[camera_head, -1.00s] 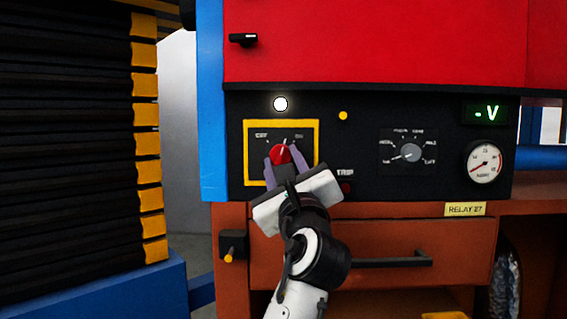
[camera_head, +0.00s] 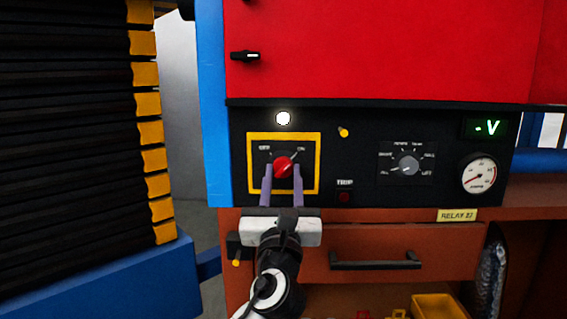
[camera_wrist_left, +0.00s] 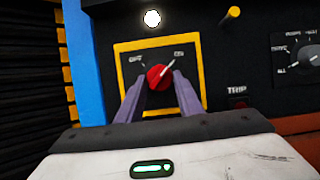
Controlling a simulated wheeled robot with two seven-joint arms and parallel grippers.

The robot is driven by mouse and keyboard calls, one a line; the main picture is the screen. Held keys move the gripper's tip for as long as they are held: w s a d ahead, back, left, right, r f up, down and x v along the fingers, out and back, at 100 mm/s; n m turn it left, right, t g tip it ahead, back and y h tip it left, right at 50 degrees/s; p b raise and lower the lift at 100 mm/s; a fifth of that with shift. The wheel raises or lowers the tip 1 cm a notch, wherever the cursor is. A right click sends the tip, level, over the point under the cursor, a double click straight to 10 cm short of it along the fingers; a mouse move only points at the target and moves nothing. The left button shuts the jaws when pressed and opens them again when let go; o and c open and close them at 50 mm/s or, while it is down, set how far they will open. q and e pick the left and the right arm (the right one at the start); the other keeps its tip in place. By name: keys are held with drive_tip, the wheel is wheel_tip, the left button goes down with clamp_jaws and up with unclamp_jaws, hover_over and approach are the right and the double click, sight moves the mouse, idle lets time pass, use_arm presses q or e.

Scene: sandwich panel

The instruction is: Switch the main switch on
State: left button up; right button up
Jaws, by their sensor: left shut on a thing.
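The main switch is a red round knob (camera_head: 283,167) inside a yellow frame (camera_head: 319,165) on the black panel, with OFF marked at upper left and ON at upper right. Its white pointer line aims up and right at ON; the wrist view shows the red knob (camera_wrist_left: 160,77) the same way. My left gripper (camera_head: 283,172) has its two purple fingers on either side of the knob and is shut on it. In the wrist view the fingers (camera_wrist_left: 158,87) come up from below. My right gripper is not in view.
A round white lamp (camera_head: 283,118) glows above the frame. To the right are a grey selector dial (camera_head: 408,166), a small yellow lever (camera_head: 343,132), a TRIP button (camera_head: 344,197) and a gauge (camera_head: 479,175). A drawer handle (camera_head: 375,262) sticks out below. Black ribbed stack (camera_head: 65,130) stands left.

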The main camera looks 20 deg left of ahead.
use_arm(q)
drive_tip(key=shift+m, duration=0.3)
drive_tip(key=o, duration=1.1)
drive_tip(key=shift+c, duration=0.2)
drive_tip(key=b+v, duration=0.1)
drive_tip(key=v, duration=0.9)
drive_tip(key=shift+s, duration=0.15)
